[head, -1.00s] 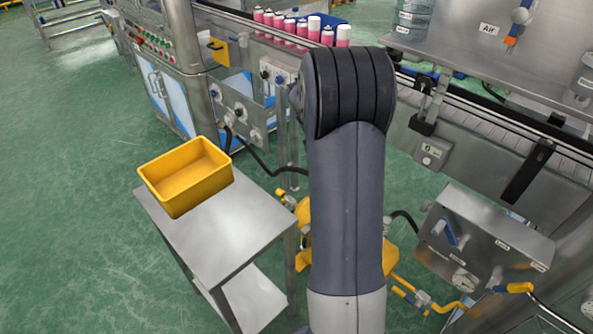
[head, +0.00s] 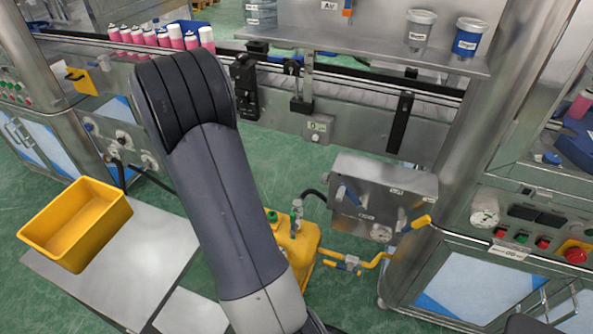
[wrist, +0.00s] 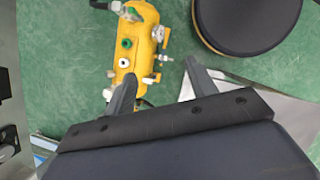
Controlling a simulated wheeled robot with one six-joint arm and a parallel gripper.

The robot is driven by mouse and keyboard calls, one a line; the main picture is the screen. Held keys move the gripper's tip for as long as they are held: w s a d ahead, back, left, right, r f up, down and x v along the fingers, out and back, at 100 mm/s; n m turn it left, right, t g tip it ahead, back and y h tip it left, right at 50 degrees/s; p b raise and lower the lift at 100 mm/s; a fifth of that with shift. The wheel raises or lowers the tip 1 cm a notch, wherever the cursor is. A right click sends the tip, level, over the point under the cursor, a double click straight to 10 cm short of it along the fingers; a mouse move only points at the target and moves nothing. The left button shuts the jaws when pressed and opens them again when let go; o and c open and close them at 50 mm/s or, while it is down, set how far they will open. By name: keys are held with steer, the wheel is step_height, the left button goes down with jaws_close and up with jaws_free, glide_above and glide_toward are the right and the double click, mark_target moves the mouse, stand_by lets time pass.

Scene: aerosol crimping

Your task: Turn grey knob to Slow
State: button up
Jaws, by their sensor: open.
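A small grey control box (head: 318,127) hangs on the front of the conveyor in the head view. It has a white label and a small pale round knob (head: 316,138) on its face. It may be the grey knob of the task; its markings are too small to read, and I cannot make out the word Slow. My gripper (wrist: 160,72) is open and empty in the wrist view, its two fingers spread above the floor and a yellow tank (wrist: 136,50). The knob is not seen in the wrist view. The gripper is not visible in the head view.
A yellow bin (head: 75,225) sits on a steel table (head: 150,240) at left. A steel valve box (head: 385,195) and yellow pipes stand right of my arm. Pink cans (head: 163,38) line the conveyor. Green floor shows between the conveyor and the valve box.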

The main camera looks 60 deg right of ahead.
steer(key=s+d+m, duration=0.3)
steer(key=s+d, duration=0.3)
steer(key=d, duration=0.5)
steer(key=m+g+y, duration=0.1)
steer(key=m, duration=0.2)
glide_toward(325, 174)
steer(key=x, duration=1)
steer(key=shift+f, duration=0.1)
